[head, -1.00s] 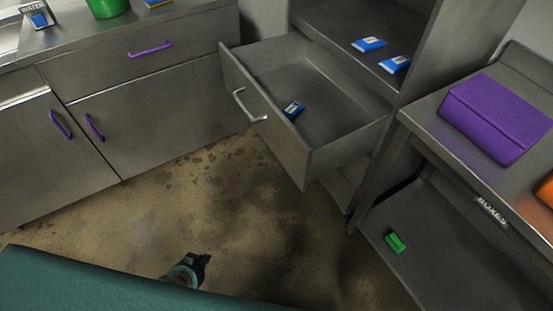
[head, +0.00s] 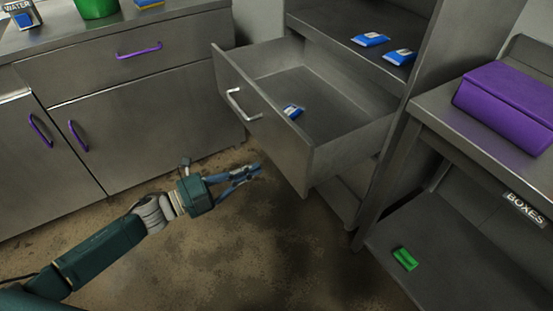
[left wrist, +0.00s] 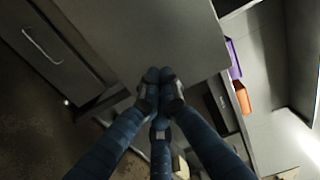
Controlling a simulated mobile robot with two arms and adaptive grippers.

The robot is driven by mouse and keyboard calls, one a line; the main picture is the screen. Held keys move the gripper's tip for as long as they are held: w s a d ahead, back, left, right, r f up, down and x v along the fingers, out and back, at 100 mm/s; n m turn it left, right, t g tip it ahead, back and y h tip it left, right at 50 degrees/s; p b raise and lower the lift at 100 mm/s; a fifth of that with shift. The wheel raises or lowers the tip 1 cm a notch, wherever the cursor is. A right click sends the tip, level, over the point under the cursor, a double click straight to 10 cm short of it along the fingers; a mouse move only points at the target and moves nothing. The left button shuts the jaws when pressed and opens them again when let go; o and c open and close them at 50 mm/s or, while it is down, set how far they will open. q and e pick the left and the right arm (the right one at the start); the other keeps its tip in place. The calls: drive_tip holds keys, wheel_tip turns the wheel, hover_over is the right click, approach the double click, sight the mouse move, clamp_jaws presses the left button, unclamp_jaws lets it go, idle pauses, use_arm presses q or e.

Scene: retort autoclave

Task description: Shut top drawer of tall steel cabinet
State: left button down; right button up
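The tall steel cabinet (head: 432,65) stands at the back right in the head view. Its top drawer (head: 262,120) is pulled far out, with a pale bar handle (head: 240,103) on its front and a small blue packet (head: 293,111) inside. My left gripper (head: 258,170) is below and in front of the drawer front, apart from the handle. Its fingers are together and hold nothing visible; the closed tips show in the left wrist view (left wrist: 159,76). A bar handle (left wrist: 42,45) shows at left there. My right gripper is out of view.
Steel counter cabinets with purple handles (head: 139,50) stand at left. Two blue packets (head: 371,40) lie on the cabinet shelf above the drawer. A side bench (head: 432,110) at right carries a purple box (head: 505,105). A green item (head: 404,258) lies on its lower shelf. The floor (head: 235,245) is clear.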

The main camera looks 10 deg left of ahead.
sight(286, 155)
use_arm(q)
drive_tip(key=x, duration=0.8)
